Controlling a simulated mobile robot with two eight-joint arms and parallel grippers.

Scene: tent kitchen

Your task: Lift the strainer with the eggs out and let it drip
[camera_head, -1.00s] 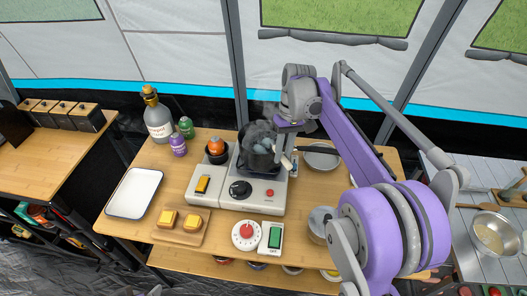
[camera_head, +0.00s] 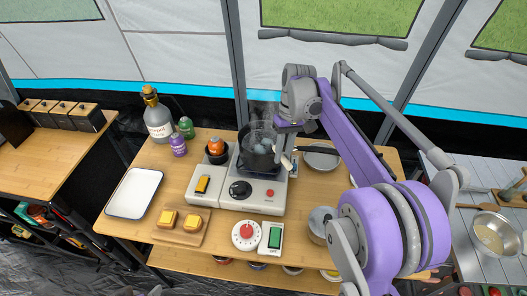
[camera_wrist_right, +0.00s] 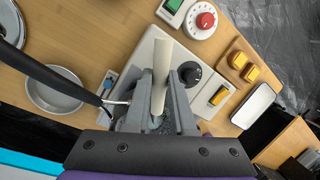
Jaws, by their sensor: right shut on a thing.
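The dark pot (camera_head: 256,160) stands on the white cooker (camera_head: 240,195), with steam rising from it. The grey mesh strainer (camera_head: 262,137) shows above the pot's rim; pale rounded shapes in it look like eggs, but steam blurs them. My right gripper (camera_head: 287,148) is beside the pot's right side. In the right wrist view my right gripper (camera_wrist_right: 160,88) is shut on the strainer's cream handle (camera_wrist_right: 165,68). Whether the strainer's bottom clears the water is hidden.
A white tray (camera_head: 134,193) lies empty on the left of the table. A board (camera_head: 181,226) with yellow-topped pieces, a red dial timer (camera_head: 246,236) and a green-buttoned device (camera_head: 272,238) are in front. A metal bowl (camera_head: 320,157) sits right of the pot. Bottles stand behind left.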

